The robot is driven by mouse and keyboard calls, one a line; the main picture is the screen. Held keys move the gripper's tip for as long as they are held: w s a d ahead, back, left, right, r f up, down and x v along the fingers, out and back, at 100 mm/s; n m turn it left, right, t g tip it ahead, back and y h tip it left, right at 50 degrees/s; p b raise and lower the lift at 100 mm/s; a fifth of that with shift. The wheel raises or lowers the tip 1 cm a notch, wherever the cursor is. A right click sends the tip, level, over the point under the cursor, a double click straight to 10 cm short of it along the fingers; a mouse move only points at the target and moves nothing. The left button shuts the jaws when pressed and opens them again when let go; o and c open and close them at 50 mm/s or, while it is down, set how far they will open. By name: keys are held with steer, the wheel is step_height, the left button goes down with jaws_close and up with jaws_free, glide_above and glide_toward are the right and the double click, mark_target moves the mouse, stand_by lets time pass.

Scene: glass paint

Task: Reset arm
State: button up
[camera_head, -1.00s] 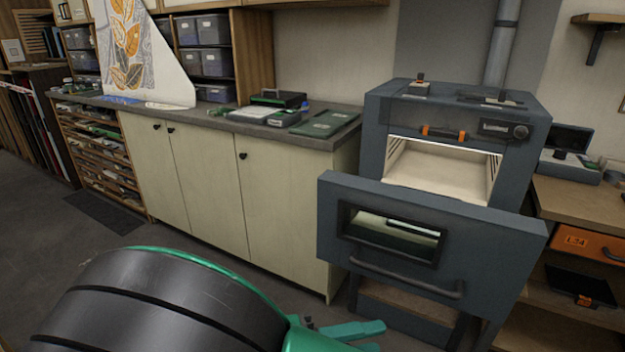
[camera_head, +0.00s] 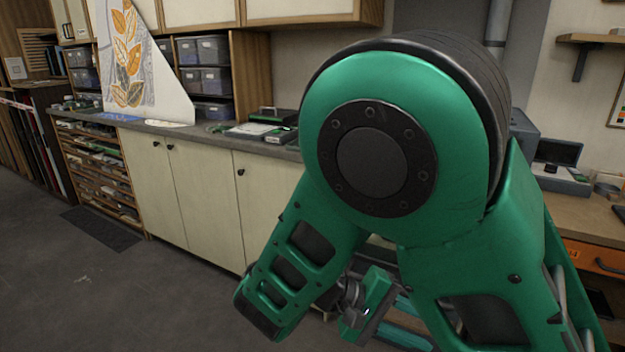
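My green arm fills the right half of the head view, folded with its large round joint high in front of the kiln. My gripper (camera_head: 374,308) shows only in part, low in the middle, between the arm links. Its fingers are too hidden to tell whether they are open or shut, and I see nothing held. The dark grey kiln (camera_head: 524,132) is almost wholly hidden behind my arm; only an upper right part shows. Its door and chamber cannot be made out now.
A grey counter (camera_head: 180,131) with cream cabinets (camera_head: 205,190) runs along the wall at the left. A leaf-pattern sheet (camera_head: 140,60) stands on it. A wooden bench (camera_head: 578,212) with an orange drawer (camera_head: 592,258) is at the right. The floor (camera_head: 140,290) at the lower left is clear.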

steer(key=s+d+r+m+g+y, duration=0.1)
steer(key=d+m+g+y, duration=0.15)
steer(key=d, duration=0.45)
steer(key=s+d+r+m+g+y, duration=0.1)
steer(key=s+d+y, duration=0.1)
steer(key=d+y, duration=0.35)
steer(key=s+d+r+m+t+y, duration=0.2)
steer(key=s+d+m+t+y, duration=0.2)
steer(key=s+d, duration=0.4)
steer(key=shift+s+r+m+t+y, duration=0.35)
steer(key=shift+s+m+t+y, duration=0.1)
steer(key=shift+s+m, duration=0.2)
steer(key=shift+w+f, duration=0.25)
steer(key=shift+w, duration=0.4)
steer(key=shift+s, duration=0.1)
